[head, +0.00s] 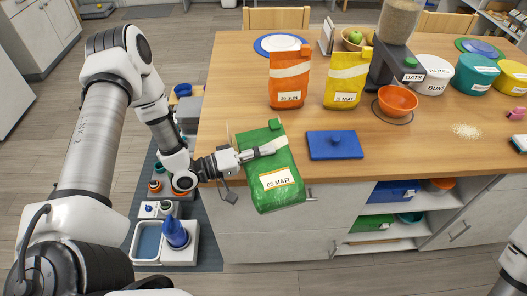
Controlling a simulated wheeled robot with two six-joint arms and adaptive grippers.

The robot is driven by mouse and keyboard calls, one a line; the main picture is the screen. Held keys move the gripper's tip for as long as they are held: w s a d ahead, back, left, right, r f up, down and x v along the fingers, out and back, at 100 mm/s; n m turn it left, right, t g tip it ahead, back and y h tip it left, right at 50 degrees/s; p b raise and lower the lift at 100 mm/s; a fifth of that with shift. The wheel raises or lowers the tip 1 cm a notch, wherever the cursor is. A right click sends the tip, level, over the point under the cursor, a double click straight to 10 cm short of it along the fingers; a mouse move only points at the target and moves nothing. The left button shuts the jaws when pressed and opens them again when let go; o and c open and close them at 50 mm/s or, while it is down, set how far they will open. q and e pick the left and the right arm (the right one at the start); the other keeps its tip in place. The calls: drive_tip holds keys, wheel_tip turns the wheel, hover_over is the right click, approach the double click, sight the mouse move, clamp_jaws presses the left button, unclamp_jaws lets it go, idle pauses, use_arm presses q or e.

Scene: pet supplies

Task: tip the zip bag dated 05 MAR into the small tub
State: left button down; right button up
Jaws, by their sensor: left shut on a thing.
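The green zip bag (283,200) has a white label reading 05 MAR. My left gripper (258,151) is shut on its upper part. The bag is slightly tilted, its green cap end up, and hangs at the table's front edge, covering part of that edge and the cabinet front. My right gripper is out of the picture.
On the wooden table (240,90) stand an orange bag (289,80), a yellow bag (347,80), an oats dispenser (398,65), an orange bowl (398,101) and several canisters at the right. Spilled grains (466,130) lie at the right. The front middle right is mostly clear.

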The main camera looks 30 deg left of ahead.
use_arm(q)
drive_tip(key=shift+s+d+r+n+p, duration=0.1)
drive_tip(key=shift+r+n+p, duration=0.6)
drive_tip(key=shift+n, duration=0.5)
drive_tip(key=shift+r+n+p, duration=0.45)
drive_tip(key=shift+r+n, duration=0.45)
drive_tip(key=shift+n, duration=0.4)
drive_tip(key=shift+w+a+r+n+p, duration=0.2)
drive_tip(key=shift+r+n+p, duration=0.35)
drive_tip(key=shift+n, duration=0.4)
drive_tip(key=shift+w+a+r+n+p, duration=0.15)
drive_tip(key=shift+r+n+p, duration=0.2)
drive_tip(key=shift+r+n, duration=0.5)
drive_tip(key=shift+w+a+r+n+p, duration=0.1)
drive_tip(key=shift+r+n+p, duration=0.1)
drive_tip(key=shift+n, duration=0.25)
drive_tip(key=shift+w+a+r+n+p, duration=0.1)
drive_tip(key=shift+n+p, duration=0.05)
drive_tip(key=shift+n, duration=0.3)
drive_tip(key=shift+f, duration=0.1)
drive_tip(key=shift+w+a+r+n+p, duration=0.2)
drive_tip(key=shift+w+a+n+p, duration=0.15)
drive_tip(key=shift+w+a+n, duration=0.15)
drive_tip(key=shift+a+f, duration=0.1)
drive_tip(key=shift+a, duration=0.1)
drive_tip(key=shift+w+n, duration=0.1)
drive_tip(key=shift+n, duration=0.2)
